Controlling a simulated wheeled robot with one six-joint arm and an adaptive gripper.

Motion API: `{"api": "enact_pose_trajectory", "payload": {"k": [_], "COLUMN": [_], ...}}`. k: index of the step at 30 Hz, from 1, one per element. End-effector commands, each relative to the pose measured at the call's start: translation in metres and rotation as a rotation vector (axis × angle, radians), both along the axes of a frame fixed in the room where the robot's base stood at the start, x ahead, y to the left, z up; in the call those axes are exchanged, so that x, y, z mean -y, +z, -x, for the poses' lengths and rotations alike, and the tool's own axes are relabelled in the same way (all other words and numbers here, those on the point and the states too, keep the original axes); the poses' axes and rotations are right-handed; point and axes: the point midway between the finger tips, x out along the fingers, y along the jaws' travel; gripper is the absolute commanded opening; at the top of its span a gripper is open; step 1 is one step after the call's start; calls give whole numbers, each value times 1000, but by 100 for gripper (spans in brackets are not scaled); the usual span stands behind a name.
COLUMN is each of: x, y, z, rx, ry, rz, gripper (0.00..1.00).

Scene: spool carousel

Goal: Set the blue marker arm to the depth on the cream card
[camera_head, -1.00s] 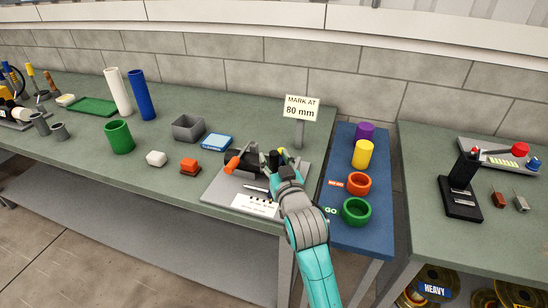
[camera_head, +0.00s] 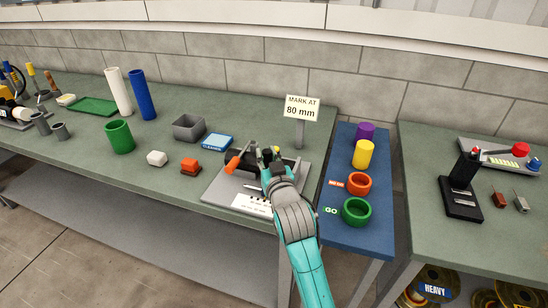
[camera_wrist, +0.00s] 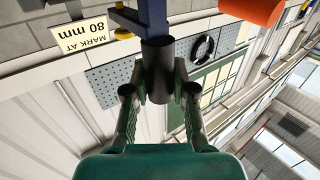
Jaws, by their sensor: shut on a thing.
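The cream card (camera_head: 301,107) reads "MARK AT 80 mm" and stands on a grey post behind the fixture; it also shows upside down in the wrist view (camera_wrist: 80,37). The fixture sits on a grey plate (camera_head: 228,192) with a white printed scale strip (camera_head: 252,205) at its front, too small to read. My gripper (camera_head: 268,156) is over the fixture. In the wrist view my gripper (camera_wrist: 159,92) is shut on a dark cylindrical grip (camera_wrist: 156,78), which joins the blue marker arm (camera_wrist: 153,18). In the head view my gripper hides most of that arm.
An orange handle (camera_head: 232,165) sticks out at the fixture's left, near my gripper. A yellow knob (camera_wrist: 123,33) is close by in the wrist view. A blue board (camera_head: 345,200) with coloured cups is at the right.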

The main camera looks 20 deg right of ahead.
Motion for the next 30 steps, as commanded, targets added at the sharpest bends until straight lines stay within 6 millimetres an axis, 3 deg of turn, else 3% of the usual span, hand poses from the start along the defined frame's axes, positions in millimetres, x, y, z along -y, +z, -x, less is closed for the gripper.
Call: {"api": "enact_pose_trajectory", "payload": {"k": [3, 12, 13, 16, 26, 30], "x": [-14, -16, -16, -16, -16, -17], "y": [0, 0, 0, 0, 0, -1], "z": [-10, -11, -11, -11, -10, 2], "rx": [0, 1, 1, 1, 0, 0], "ry": [1, -1, -1, -1, -1, 0], "rz": [1, 0, 0, 0, 0, 0], "gripper": [0, 0, 27, 52, 52, 52]}}
